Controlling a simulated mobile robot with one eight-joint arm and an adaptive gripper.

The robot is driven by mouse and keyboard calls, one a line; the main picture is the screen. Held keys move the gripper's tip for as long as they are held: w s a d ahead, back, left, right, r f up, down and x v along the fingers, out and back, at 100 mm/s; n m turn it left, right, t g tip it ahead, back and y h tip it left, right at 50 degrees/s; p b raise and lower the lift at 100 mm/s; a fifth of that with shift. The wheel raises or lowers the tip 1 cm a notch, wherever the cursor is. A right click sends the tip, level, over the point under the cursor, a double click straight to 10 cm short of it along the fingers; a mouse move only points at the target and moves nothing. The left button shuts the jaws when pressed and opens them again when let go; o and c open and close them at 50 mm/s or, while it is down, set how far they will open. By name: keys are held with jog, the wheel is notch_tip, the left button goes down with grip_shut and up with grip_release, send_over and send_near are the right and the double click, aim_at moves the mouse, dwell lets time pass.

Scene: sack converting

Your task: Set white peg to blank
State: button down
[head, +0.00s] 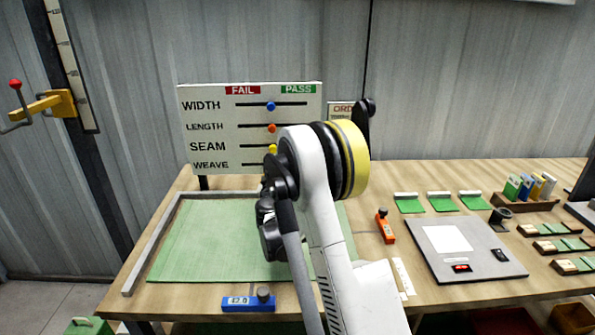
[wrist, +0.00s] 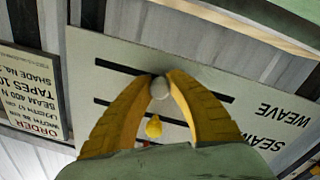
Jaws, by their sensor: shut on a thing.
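The white board (head: 215,105) stands at the back of the table. It has FAIL and PASS headings and rows for WIDTH, LENGTH, SEAM and WEAVE, each with a dark slot. The white peg (wrist: 159,90) sits on the WEAVE slot, close to its middle, in the upside-down wrist view. My gripper (wrist: 160,80) has its yellow fingers closed around the white peg. The yellow peg (wrist: 153,127) is on the SEAM slot just beyond. In the head view my arm hides my gripper and the white peg.
The blue peg (head: 270,106) and orange peg (head: 272,128) are near the middle of their slots. An order card (wrist: 22,110) hangs beside the board. Below lie a green mat (head: 200,240), a blue gauge (head: 248,303) and a grey plate (head: 430,240).

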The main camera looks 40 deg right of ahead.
jog(key=shift+w+a, duration=0.35)
jog(key=shift+a, duration=0.2)
jog(key=c, duration=1.2)
grip_release()
jog(key=v, duration=1.2)
